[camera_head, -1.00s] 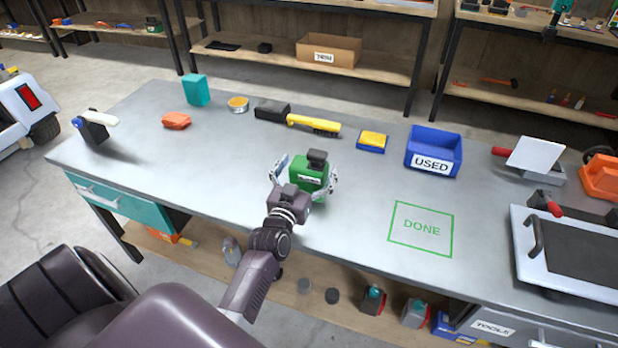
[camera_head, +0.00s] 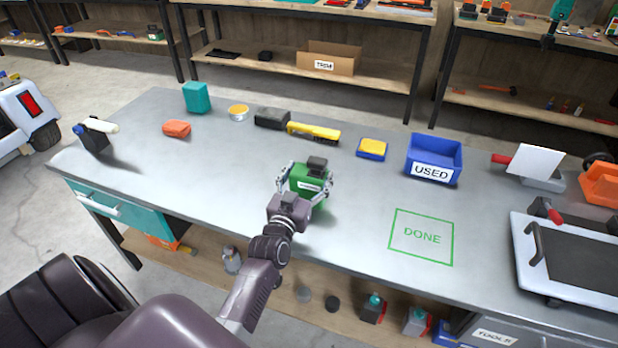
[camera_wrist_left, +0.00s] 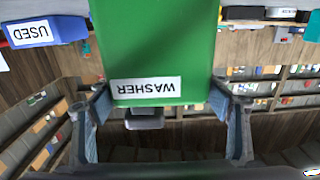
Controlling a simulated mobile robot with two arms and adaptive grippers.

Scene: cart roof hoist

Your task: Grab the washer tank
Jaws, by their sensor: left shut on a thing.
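The washer tank is a green box with a dark cap (camera_head: 308,179), on the grey bench in front of me. It also shows upside down in the left wrist view (camera_wrist_left: 150,50), with a white label reading WASHER. My left gripper (camera_head: 304,186) is shut on the tank, one finger on each side of it. In the left wrist view the gripper (camera_wrist_left: 160,115) has its pads against the tank's two sides. I cannot tell whether the tank's bottom touches the bench. My right gripper is not in view.
A blue USED bin (camera_head: 434,160) stands behind right of the tank. A green DONE square (camera_head: 421,237) is marked on bare bench to the right. A yellow brush (camera_head: 313,132), a sponge (camera_head: 371,149) and a black block (camera_head: 272,118) lie behind. A white-framed panel (camera_head: 570,262) lies far right.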

